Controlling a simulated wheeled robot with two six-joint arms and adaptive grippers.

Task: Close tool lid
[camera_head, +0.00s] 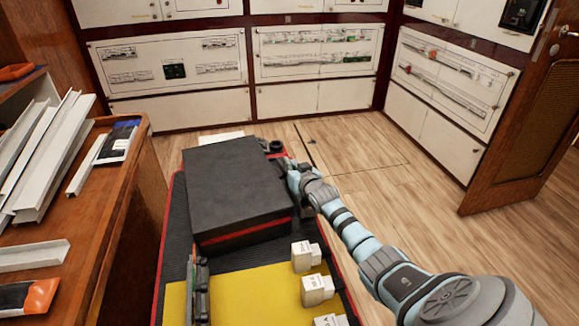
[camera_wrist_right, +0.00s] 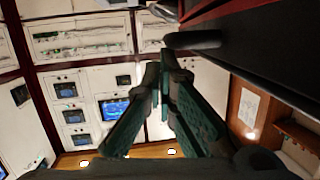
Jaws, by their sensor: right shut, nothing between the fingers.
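The black toolbox (camera_head: 235,190) with a red stripe low on its front sits on my cart's dark top. Its flat lid (camera_head: 225,165) lies over the box; I cannot tell whether it is fully down. My right gripper (camera_head: 285,166) is at the box's far right side, its fingers partly hidden. In the right wrist view, my right gripper (camera_wrist_right: 163,62) is shut and empty. A dark rounded part (camera_wrist_right: 195,40) is close to its tips, beside a dark body with a red edge; contact is unclear. My left gripper is out of view.
Pale breaker blocks (camera_head: 317,289) stand on a yellow surface (camera_head: 250,295) in front of the box. A wooden counter (camera_head: 120,220) with white channels (camera_head: 45,160) is at the left. Breaker cabinets (camera_head: 170,70) line the back; wooden floor (camera_head: 350,150) is clear at right.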

